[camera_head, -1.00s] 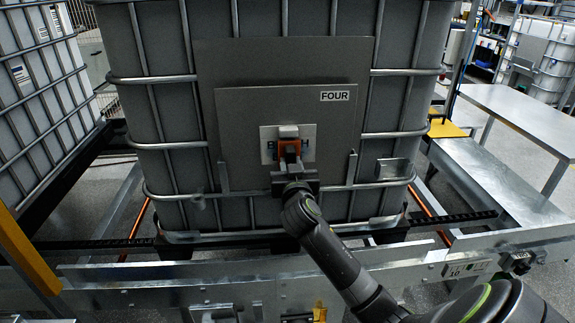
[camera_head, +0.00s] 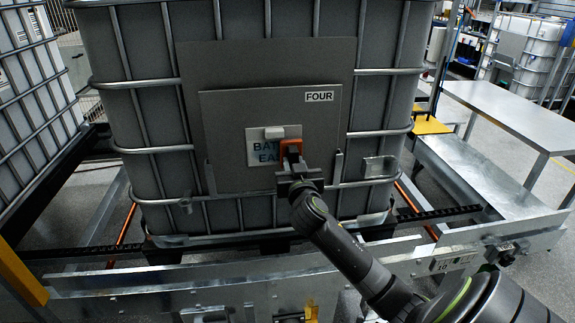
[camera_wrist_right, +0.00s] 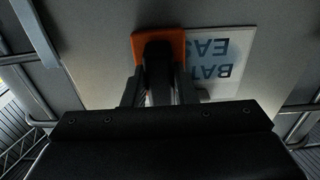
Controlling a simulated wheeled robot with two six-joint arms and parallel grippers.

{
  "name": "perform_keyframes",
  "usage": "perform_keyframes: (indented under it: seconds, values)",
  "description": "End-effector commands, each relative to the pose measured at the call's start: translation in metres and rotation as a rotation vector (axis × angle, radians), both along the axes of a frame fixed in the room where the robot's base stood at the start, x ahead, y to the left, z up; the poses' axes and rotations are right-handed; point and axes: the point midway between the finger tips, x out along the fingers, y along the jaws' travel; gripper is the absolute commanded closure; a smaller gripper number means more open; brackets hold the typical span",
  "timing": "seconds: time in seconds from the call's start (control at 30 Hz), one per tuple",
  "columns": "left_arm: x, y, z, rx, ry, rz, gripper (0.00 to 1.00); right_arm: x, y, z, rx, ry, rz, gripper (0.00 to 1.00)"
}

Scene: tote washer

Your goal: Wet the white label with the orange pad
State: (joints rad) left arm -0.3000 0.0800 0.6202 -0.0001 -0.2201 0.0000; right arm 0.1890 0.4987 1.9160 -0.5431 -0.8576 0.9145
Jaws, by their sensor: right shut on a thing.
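The white label (camera_head: 259,150) is on the grey plate of the caged tank, under the word FOUR. My right gripper (camera_head: 295,168) is shut on the orange pad (camera_head: 291,148), at the label's right edge. In the right wrist view the orange pad (camera_wrist_right: 158,42) is beside the label (camera_wrist_right: 226,62), whose letters appear upside down; I cannot tell whether the pad touches the surface. My left gripper is out of view.
The grey plate (camera_head: 225,110) hangs on the tank's metal cage bars (camera_head: 150,149). A metal conveyor frame (camera_head: 200,285) runs below the tank. A steel table (camera_head: 510,115) stands at the right, and another caged tank (camera_head: 35,110) at the left.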

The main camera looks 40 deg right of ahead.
Motion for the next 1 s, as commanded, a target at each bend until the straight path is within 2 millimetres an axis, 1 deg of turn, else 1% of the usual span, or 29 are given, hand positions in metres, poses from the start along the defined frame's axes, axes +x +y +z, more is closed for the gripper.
perform_keyframes:
  seconds: [0.13, 0.5, 1.0]
  values:
    - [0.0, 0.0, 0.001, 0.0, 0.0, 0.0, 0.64, -0.002, -0.004, 0.0, -0.002, 0.0, 0.0, 0.99]
    - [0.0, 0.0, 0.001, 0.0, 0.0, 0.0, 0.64, -0.004, -0.002, 0.0, 0.0, 0.0, 0.001, 0.99]
    - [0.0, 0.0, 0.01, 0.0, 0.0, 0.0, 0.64, -0.039, 0.018, 0.0, 0.001, 0.0, 0.002, 0.99]
